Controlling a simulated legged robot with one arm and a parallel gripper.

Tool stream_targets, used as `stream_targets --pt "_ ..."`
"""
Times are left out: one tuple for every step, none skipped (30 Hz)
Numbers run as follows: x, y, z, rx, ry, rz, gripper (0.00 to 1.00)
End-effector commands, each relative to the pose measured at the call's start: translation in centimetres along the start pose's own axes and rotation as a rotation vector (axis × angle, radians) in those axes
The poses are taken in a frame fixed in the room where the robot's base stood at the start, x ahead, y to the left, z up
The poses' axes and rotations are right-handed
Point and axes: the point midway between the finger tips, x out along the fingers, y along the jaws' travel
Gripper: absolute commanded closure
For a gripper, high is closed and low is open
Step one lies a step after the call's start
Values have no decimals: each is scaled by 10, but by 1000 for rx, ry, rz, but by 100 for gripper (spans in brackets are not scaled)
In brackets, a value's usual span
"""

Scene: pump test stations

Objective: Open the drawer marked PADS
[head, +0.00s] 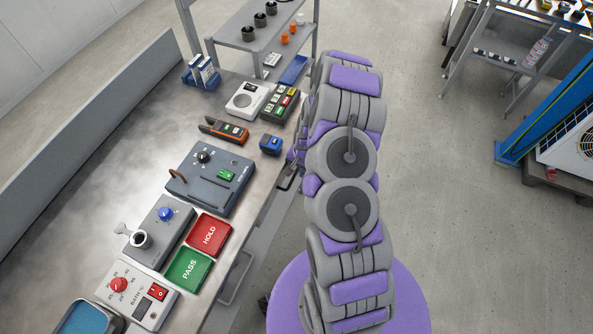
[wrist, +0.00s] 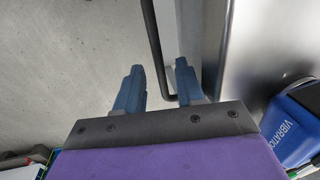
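My gripper (wrist: 158,76) is open in the wrist view, its two blue-grey fingers apart. A black bar handle (wrist: 153,45) runs down between the fingers and bends right near its lower end, partly behind the right finger. I cannot tell contact with either finger. The handle stands off a grey metal front (wrist: 190,30) at the bench side. No PADS label is legible in either view. In the head view my arm hides most of the gripper, close to the bench edge. Another drawer handle (head: 237,280) shows lower along that bench side.
A blue VIBRATION device (wrist: 293,128) sits near the bench edge, right of my gripper. Open floor (head: 450,230) lies right of my arm.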

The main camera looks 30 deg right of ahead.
Motion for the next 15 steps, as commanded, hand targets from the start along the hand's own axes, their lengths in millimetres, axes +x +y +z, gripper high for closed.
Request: stream_targets --pt "6 0 0 0 -1 0 62" --pt "7 0 0 1 0 0 62" --pt "9 0 0 1 0 -1 62" --pt "10 0 0 1 1 -1 62" --pt "11 0 0 1 1 -1 62" --pt "12 0 0 1 1 -1 62" --pt "12 0 0 1 1 -1 62" --pt "12 0 0 1 1 -1 62" --pt "12 0 0 1 2 -1 62" --pt "12 0 -1 1 2 -1 62" --pt "12 0 -1 1 2 -1 62" --pt "12 0 -1 1 2 -1 62" --pt "12 0 -1 1 2 -1 62" --pt "12 0 -1 1 2 -1 62" --pt "12 0 -1 1 2 -1 66"
